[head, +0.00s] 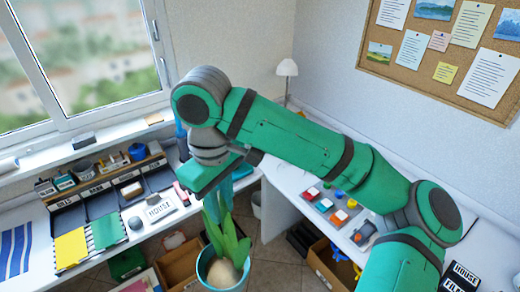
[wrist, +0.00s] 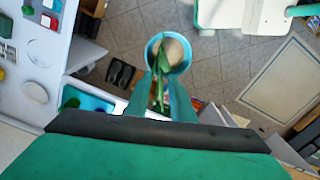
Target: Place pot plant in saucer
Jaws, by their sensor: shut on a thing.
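The pot plant has a teal pot (head: 222,270), pale soil and long green leaves, and hangs upright low in the head view. It also shows in the wrist view, with the pot (wrist: 154,47) beyond my fingertips. My gripper (head: 218,203) is shut on its leaves, above the pot; in the wrist view the two teal fingers (wrist: 159,92) stand on either side of the leaves. I cannot identify the saucer for sure. A pale round disc (wrist: 35,92) lies on a white surface at the left of the wrist view.
A white desk with folders (head: 107,231) and a small organizer stands at the left. Another white table with coloured items (head: 325,205) stands at the right. Open cardboard boxes (head: 180,264) are on the floor below. Tiled floor shows around the pot in the wrist view.

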